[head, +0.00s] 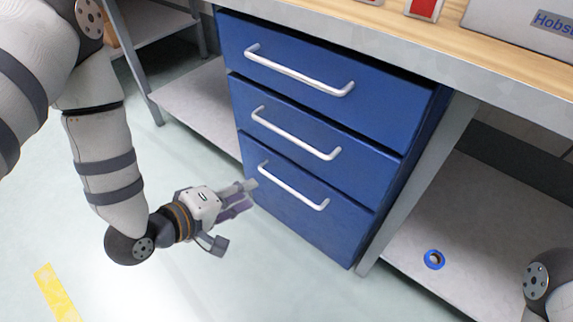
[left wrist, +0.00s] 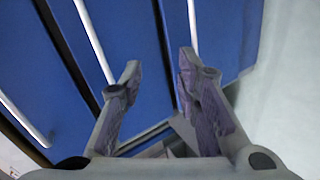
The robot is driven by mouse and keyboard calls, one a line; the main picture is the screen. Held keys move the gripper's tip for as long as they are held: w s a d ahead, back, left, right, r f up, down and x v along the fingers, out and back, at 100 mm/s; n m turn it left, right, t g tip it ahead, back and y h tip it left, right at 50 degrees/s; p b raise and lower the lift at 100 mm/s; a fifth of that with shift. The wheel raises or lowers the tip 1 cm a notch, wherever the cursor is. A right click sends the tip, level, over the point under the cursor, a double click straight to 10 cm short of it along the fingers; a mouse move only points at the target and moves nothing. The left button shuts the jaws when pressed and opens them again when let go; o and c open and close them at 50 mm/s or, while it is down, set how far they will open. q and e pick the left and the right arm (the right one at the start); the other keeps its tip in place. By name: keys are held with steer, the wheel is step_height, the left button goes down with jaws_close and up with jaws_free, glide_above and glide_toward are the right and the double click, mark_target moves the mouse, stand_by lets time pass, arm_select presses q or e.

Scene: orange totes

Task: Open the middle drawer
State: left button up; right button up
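The middle drawer (head: 357,166) is the second of three blue drawer fronts and looks closed. Its white bar handle (head: 296,134) is in full view in the head view. My left gripper (head: 248,195) is low and left of the cabinet front, nearest the bottom drawer's handle (head: 295,187). In the left wrist view the two fingers (left wrist: 160,72) are spread apart with nothing between them. There the middle handle (left wrist: 95,40) appears left of the left finger, and the bottom handle (left wrist: 192,25) runs near the right fingertip. My right gripper is out of view.
The top drawer (head: 375,104) also looks closed. The wooden worktop (head: 480,50) overhangs the drawers. Grey shelves flank the cabinet, and a blue ring (head: 434,260) lies on the right shelf (head: 480,240). The floor (head: 210,290) in front is clear, with a yellow strip (head: 55,292).

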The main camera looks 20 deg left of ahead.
mark_target(284, 135)
arm_select(q)
steer(key=w+r+n+t+h+b, duration=0.1)
steer(key=w+r+n+t+b, duration=0.15)
steer(key=w+r, duration=0.3)
steer(key=shift+t, duration=0.35)
steer(key=x, duration=0.4)
steer(key=b+x, duration=0.1)
steer(key=x, duration=0.6)
steer(key=shift+w+a+f, duration=0.15)
steer(key=shift+w+f, duration=0.1)
steer(key=shift+w, duration=0.1)
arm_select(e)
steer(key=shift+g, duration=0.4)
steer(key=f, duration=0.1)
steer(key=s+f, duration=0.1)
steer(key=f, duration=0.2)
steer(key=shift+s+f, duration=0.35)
arm_select(q)
jaws_close()
